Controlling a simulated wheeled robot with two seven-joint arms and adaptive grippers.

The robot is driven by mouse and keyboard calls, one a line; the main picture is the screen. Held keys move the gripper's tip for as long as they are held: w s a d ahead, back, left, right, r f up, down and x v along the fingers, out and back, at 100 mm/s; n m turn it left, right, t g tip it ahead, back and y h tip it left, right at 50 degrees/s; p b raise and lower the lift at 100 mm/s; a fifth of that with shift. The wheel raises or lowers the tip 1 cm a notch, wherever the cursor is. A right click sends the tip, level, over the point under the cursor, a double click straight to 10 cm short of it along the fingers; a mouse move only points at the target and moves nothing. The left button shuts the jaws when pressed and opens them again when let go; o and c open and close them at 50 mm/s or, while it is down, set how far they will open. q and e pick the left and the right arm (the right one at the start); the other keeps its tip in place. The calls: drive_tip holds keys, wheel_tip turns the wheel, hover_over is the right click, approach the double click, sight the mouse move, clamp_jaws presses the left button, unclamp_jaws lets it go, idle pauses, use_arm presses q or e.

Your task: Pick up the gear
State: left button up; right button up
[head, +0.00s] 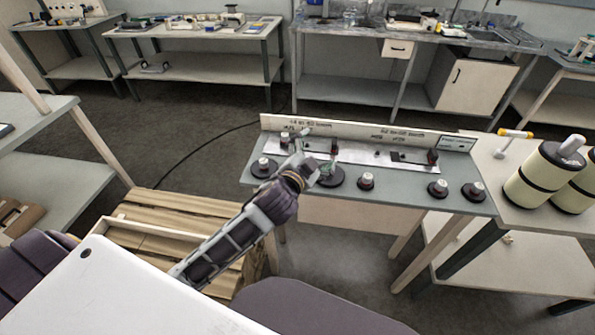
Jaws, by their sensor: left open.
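Several dark round gear-like discs with pale hubs sit along a grey bench: one at the left end (263,168), a larger one (331,180) by my gripper, a small one (366,182) in the middle, and two at the right (438,189) (473,192). I cannot tell which of them is the gear. My left gripper (318,155) is open, over the bench just above and behind the larger disc, and partly covers it. Whether it touches the disc cannot be told. My right gripper is not in view.
The grey bench (405,199) has an upright labelled board (350,132) along its back and a pale strip with small parts. Cream rolls (535,177) and a yellow-handled tool (515,133) are on the right table. A wooden pallet (190,208) stands at lower left.

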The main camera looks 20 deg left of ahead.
use_arm(q)
drive_tip(key=d+r+m+t+h, duration=0.3)
drive_tip(key=d+r+m+h, duration=0.75)
drive_tip(key=r, duration=0.35)
drive_tip(key=s+d+m+g+h, duration=0.65)
drive_tip(key=m+g, duration=0.55)
drive_tip(key=m, duration=0.7)
drive_tip(key=w+a+f+m+g+y, duration=0.1)
drive_tip(key=a+f+m+g+y, duration=0.3)
drive_tip(key=a+f+m+y, duration=0.45)
drive_tip(key=w+a+f+n+y, duration=0.1)
drive_tip(key=w+a+f+y, duration=0.1)
drive_tip(key=a, duration=0.7)
drive_tip(key=w+a+f+n+y, duration=0.1)
drive_tip(key=a+y, duration=0.3)
drive_tip(key=a, duration=0.4)
drive_tip(key=shift+w+a+f+n, duration=0.4)
drive_tip(key=shift+f+n, duration=0.1)
drive_tip(key=shift+n, duration=0.2)
drive_tip(key=shift+y, duration=0.25)
